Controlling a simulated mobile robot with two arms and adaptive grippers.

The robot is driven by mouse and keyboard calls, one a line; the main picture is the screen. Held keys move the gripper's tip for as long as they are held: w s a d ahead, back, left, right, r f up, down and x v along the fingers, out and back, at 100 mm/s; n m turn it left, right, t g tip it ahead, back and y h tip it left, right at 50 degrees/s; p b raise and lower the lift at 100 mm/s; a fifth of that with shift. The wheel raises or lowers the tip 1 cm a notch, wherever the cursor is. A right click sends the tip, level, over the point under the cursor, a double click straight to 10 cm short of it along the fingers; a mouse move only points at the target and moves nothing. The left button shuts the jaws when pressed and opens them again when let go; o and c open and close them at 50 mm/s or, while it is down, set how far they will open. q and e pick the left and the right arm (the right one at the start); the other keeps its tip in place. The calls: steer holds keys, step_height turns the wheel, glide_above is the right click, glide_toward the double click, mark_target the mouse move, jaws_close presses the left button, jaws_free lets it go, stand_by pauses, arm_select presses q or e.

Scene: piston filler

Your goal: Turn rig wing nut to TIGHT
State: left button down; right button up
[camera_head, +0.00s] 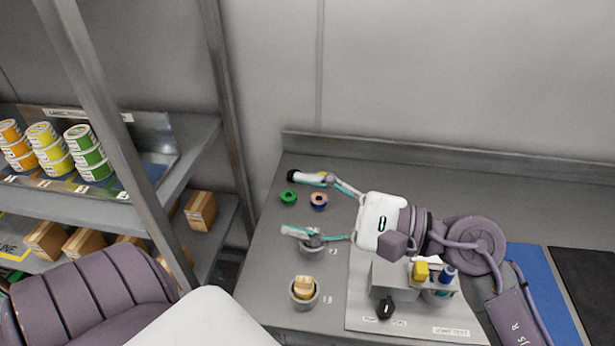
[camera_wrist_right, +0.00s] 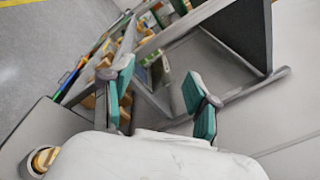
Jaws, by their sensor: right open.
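My right gripper (camera_head: 305,205) is open, its two fingers spread wide and pointing left over the worktop. The wrist view also shows the open right gripper (camera_wrist_right: 160,92), with nothing between its teal pads. The grey rig (camera_head: 395,279) stands on a light base plate (camera_head: 362,318), below and right of the gripper and partly hidden by my right arm. It carries a yellow part (camera_head: 420,271), a blue part (camera_head: 448,274) and a black knob (camera_head: 385,308) at its front. I cannot tell surely which is the wing nut. The gripper is apart from all of them. My left gripper is out of view.
A green ring (camera_head: 288,197) and a blue-and-tan ring (camera_head: 319,201) lie near the fingers. A grey cup with a tan piece (camera_head: 304,290) stands in front; another cup (camera_head: 312,246) is by the lower finger. A shelf (camera_head: 120,215) with cans and boxes stands left.

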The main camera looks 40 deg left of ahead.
steer(key=shift+w+r+m+y, duration=0.2)
steer(key=shift+r+m+y, duration=0.2)
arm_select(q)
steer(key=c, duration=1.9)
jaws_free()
